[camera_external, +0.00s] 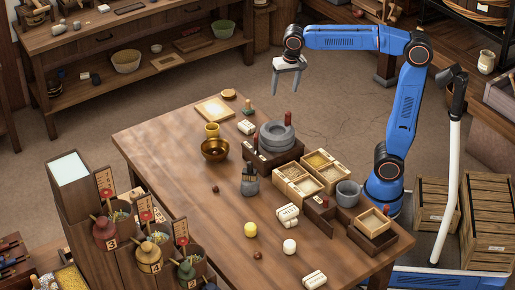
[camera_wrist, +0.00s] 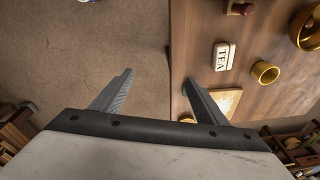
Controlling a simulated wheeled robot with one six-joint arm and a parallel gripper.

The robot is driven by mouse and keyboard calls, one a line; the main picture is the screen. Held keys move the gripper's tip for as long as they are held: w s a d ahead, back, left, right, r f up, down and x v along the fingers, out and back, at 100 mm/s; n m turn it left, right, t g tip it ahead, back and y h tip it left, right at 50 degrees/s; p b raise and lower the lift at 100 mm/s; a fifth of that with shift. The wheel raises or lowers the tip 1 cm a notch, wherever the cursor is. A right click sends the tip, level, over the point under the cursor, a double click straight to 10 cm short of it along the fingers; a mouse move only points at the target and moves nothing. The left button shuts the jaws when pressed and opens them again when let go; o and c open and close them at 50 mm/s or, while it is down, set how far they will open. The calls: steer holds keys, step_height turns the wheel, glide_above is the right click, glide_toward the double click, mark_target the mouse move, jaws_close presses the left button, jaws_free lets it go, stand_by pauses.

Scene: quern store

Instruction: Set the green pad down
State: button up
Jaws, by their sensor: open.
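My gripper (camera_external: 287,88) is open and hangs in the air beyond the table's far edge. In the wrist view its two fingers (camera_wrist: 157,79) are spread with nothing between them. A small green thing, which looks like the green pad (camera_wrist: 185,89), shows at the table edge beside the right finger, which hides part of it. In the external view it appears as a small greenish patch (camera_external: 248,106) on the far edge of the table, left of and below my gripper. Its shape is too small to tell.
Bare floor (camera_wrist: 90,50) lies under my gripper. The table's left part is mostly clear.

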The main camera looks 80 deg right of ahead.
steer(key=s+f+n+t, duration=0.1)
steer(key=s+f+n, duration=0.2)
steer(key=s+f, duration=0.2)
steer(key=s+a+f+n+t, duration=0.1)
steer(key=s+f+n, duration=0.3)
steer(key=s, duration=0.8)
steer(key=s+a+f+n+t+y, duration=0.1)
steer(key=s+f+n, duration=0.3)
steer(key=s, duration=0.4)
steer(key=shift+s+f, duration=0.35)
steer(key=shift+f, duration=0.5)
